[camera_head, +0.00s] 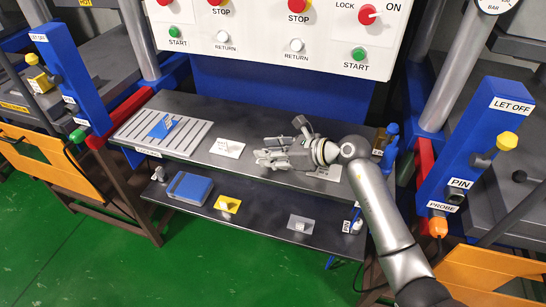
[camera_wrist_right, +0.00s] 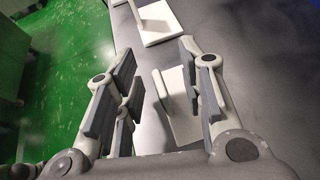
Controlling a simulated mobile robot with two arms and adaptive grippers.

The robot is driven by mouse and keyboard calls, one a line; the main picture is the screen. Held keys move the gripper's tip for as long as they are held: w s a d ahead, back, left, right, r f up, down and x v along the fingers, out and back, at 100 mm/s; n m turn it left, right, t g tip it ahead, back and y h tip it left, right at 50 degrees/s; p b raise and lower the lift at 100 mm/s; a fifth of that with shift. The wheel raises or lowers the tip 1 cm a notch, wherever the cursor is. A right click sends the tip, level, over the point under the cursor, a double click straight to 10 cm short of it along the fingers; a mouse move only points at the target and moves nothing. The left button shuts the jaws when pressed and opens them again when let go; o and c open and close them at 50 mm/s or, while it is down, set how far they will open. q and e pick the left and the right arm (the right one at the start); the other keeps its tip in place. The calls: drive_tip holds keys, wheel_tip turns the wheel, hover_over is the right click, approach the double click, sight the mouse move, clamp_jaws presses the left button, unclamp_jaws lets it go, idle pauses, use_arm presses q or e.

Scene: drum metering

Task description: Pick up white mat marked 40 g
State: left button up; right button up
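A white mat (camera_head: 228,148) with small unreadable print lies flat on the grey upper shelf, left of my right gripper (camera_head: 272,157). A second pale mat (camera_head: 328,173) shows partly under and behind my right wrist. I cannot read which one is marked 40 g. In the right wrist view my right gripper (camera_wrist_right: 160,72) is open. A white mat with an upright tab (camera_wrist_right: 184,112) shows between its fingers, nearer the right finger; contact cannot be told. Another white mat with an upright tab (camera_wrist_right: 160,34) lies beyond the fingertips. My left gripper is out of view.
A slatted grey tray (camera_head: 135,128) with a blue piece (camera_head: 161,129) is at the left of the upper shelf. A button panel (camera_head: 262,42) stands behind.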

drive_tip(key=shift+w+a+f, duration=0.1)
drive_tip(key=shift+w+a, duration=0.05)
clamp_jaws()
idle(0.4)
